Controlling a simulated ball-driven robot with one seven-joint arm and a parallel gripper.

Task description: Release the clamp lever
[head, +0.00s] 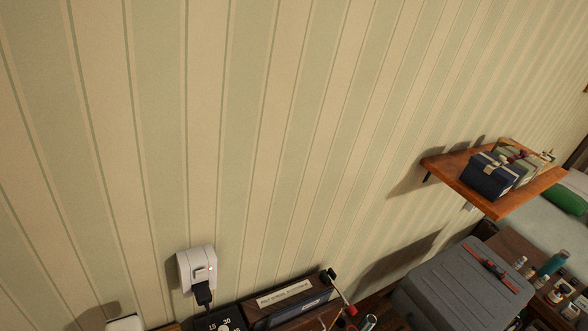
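I cannot pick out the clamp lever for certain. A dark lever-like piece with a red end (338,288) shows at the bottom edge, by the right end of a dark box with a pale label plate (285,296). A red and black tool, perhaps a clamp (489,263), lies on top of a grey lidded case (440,284) at the lower right. Both are too small to tell how a lever stands. My gripper is not in view.
Striped wallpaper fills most of the view. A white wall socket (197,267) holds a black plug (203,293). A wooden shelf (487,202) juts out at right with wrapped boxes (490,175). Bottles (556,262) stand on a wooden surface at lower right.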

